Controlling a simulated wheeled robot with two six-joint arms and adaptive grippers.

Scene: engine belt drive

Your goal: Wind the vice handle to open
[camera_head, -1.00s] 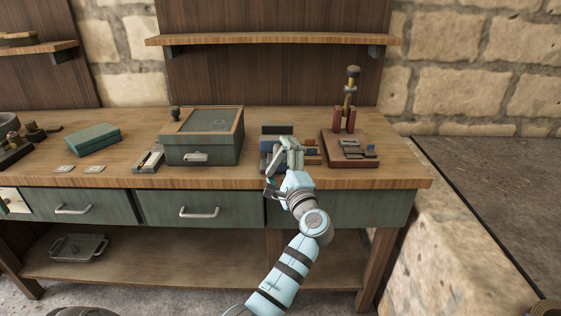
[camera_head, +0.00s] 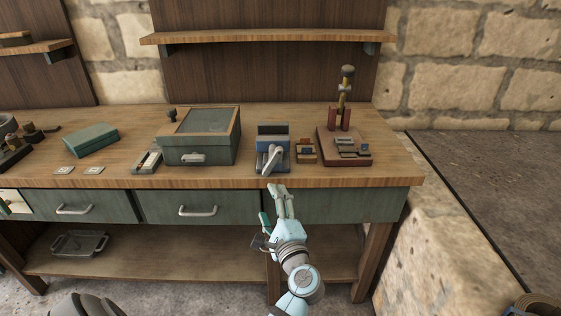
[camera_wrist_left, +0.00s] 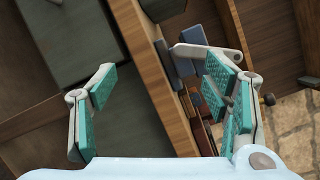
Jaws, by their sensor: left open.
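The vice (camera_head: 273,136) is a small blue and grey block on the bench top, right of the green box. Its pale grey handle (camera_head: 270,158) is a lever on the front face, slanting down to the left towards the bench edge. My left gripper (camera_head: 276,203) is open and empty in front of the bench edge, below and apart from the handle. In the left wrist view the gripper (camera_wrist_left: 163,82) has its fingers wide apart, and the handle (camera_wrist_left: 194,51) shows beyond the right finger, with the blue vice (camera_wrist_left: 203,32) behind it. The right gripper is out of view.
A green glass-topped box (camera_head: 200,150) stands left of the vice. A small brown block (camera_head: 306,152) and a red-brown stand (camera_head: 340,145) with a brass column are to its right. Drawer handles (camera_head: 198,211) project from the bench front. A shelf (camera_head: 265,38) is above.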

